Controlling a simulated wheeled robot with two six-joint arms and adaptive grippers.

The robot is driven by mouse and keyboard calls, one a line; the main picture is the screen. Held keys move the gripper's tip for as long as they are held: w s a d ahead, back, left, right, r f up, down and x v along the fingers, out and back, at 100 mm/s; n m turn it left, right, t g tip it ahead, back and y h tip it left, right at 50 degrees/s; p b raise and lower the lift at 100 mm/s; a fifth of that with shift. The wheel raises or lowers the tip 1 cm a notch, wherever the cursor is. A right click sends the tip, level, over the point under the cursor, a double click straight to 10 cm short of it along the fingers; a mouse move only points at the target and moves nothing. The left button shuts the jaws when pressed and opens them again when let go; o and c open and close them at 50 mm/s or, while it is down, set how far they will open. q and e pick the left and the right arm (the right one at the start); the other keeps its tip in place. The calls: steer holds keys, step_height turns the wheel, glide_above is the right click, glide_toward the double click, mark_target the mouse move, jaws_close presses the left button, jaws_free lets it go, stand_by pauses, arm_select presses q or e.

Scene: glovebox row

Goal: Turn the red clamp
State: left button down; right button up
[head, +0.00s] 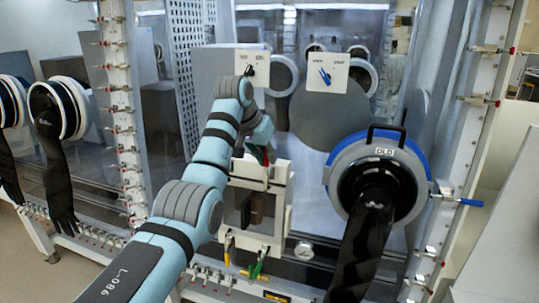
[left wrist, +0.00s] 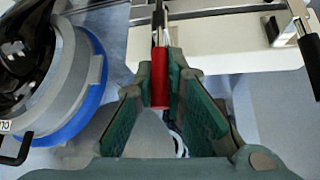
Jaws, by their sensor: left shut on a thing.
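The red clamp (left wrist: 159,78) has a red handle on a metal arm at the edge of a white fitting (left wrist: 225,48). In the left wrist view my left gripper (left wrist: 161,62) has its green-padded fingers on both sides of the red handle and is shut on it. In the head view my left gripper (head: 258,148) is at the top of the white framed box (head: 283,200) on the glovebox front. Only a little of the red clamp (head: 267,156) shows there beside the fingers. My right gripper is in neither view.
A glove port with a blue ring (head: 343,150) and a hanging black glove (head: 366,240) is close on the right. A panel with a blue knob (head: 325,76) is above. Yellow and green handles (head: 259,266) are below the box. Another black-handled clamp (left wrist: 306,45) is at the right.

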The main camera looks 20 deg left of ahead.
arm_select(q)
steer(key=c, duration=1.6)
jaws_free()
steer(key=shift+w, duration=0.1)
steer(key=shift+c, duration=0.2)
steer(key=v, duration=0.7)
steer(key=shift+r, duration=0.2)
